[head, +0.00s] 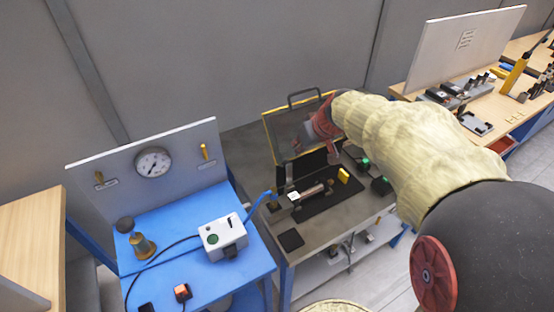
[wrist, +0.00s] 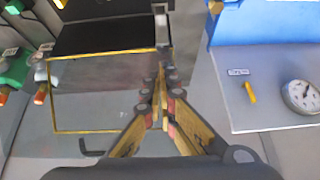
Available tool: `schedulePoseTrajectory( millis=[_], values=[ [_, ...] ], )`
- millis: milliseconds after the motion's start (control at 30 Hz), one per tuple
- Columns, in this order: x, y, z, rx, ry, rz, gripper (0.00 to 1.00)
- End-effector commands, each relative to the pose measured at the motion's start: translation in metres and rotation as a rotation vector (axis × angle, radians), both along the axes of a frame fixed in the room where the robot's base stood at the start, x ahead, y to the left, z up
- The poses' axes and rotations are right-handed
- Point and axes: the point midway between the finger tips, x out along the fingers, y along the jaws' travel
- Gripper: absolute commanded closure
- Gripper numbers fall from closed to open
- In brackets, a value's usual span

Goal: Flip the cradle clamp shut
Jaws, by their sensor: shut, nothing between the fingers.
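My gripper (head: 310,132) is shut and empty, in front of the clear yellow-edged guard panel at the back of the grey workbench. In the wrist view its closed fingers (wrist: 160,75) overlap the panel's right edge; whether they touch it I cannot tell. The metal cradle assembly (head: 308,191) sits on a black plate on the bench, lower than my gripper. A cradle clamp cannot be clearly made out on it, nor whether it is open or shut. A narrow metal piece (wrist: 162,30) lies just beyond the fingertips in the wrist view.
The guard panel (head: 282,128) stands raised with a dark handle on top. A yellow block (head: 344,175) and a green button (head: 365,162) are right of the cradle. A blue bench (head: 190,262) with a gauge (head: 153,163) stands left. A black pad (head: 290,239) lies at the bench front.

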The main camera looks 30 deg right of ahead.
Motion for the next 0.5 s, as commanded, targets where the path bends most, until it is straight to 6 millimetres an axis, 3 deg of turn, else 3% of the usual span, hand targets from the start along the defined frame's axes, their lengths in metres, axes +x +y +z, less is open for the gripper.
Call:
schedulePoseTrajectory(
  millis=[500],
  values=[
    [0.0025, 0.0009, -0.0049, -0.015, 0.001, 0.024, 1.00]
  ],
)
